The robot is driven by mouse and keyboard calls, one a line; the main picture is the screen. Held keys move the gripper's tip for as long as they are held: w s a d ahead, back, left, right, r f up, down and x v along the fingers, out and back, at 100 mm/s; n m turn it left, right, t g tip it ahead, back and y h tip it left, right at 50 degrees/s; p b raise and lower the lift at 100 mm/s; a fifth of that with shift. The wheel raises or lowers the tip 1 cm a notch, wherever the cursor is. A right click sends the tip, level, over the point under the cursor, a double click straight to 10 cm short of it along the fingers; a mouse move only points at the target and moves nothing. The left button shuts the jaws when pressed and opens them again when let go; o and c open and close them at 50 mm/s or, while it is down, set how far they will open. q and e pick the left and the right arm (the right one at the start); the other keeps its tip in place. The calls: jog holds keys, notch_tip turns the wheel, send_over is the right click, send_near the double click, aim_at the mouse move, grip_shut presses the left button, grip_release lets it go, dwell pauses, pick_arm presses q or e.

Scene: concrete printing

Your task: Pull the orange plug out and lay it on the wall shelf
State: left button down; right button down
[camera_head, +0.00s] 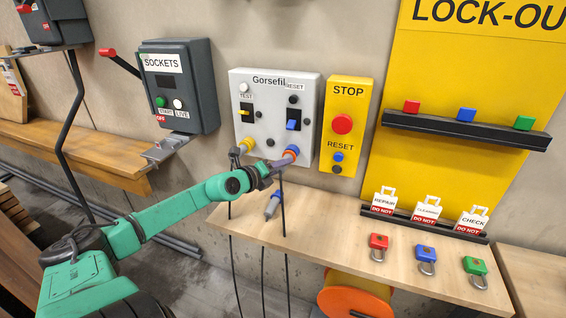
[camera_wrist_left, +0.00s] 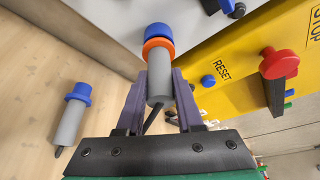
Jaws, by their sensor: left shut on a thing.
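The orange plug (camera_wrist_left: 159,80) has a grey body and an orange collar, and its collar meets a blue socket ring (camera_wrist_left: 159,31) on the grey Gorsefil panel (camera_head: 270,86). How deep it sits I cannot tell. My left gripper (camera_head: 276,165) is shut on its grey body, one finger on each side in the left wrist view (camera_wrist_left: 160,88). In the head view the orange collar (camera_head: 288,154) shows just beyond the fingers. The wooden wall shelf (camera_head: 325,238) runs below the panel. My right gripper is not in view.
A grey plug with a blue collar (camera_head: 272,205) lies on the shelf's left part. Red (camera_head: 378,246), blue (camera_head: 425,258) and green (camera_head: 475,270) padlocks lie to the right. Cables hang at the shelf's left. The shelf's middle is clear. A yellow STOP box (camera_head: 345,125) is beside the panel.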

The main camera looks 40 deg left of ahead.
pick_arm(q)
jog(key=s+p, duration=0.1)
jog(key=s+d+p, duration=0.1)
jog(key=s, duration=0.1)
jog(key=shift+s+r+p, duration=0.15)
jog(key=shift+p, duration=0.25)
jog(key=shift+s+d+p, duration=0.2)
jog(key=shift+s+p, duration=0.05)
jog(key=shift+s, duration=0.3)
jog(key=shift+s+d+p, duration=0.2)
jog(key=shift+s+p, duration=0.05)
jog(key=shift+s, duration=0.3)
jog(key=p, duration=0.2)
send_near(281, 170)
jog(key=shift+d+f, duration=1)
jog(key=shift+d, duration=0.25)
jog(key=shift+w, duration=0.2)
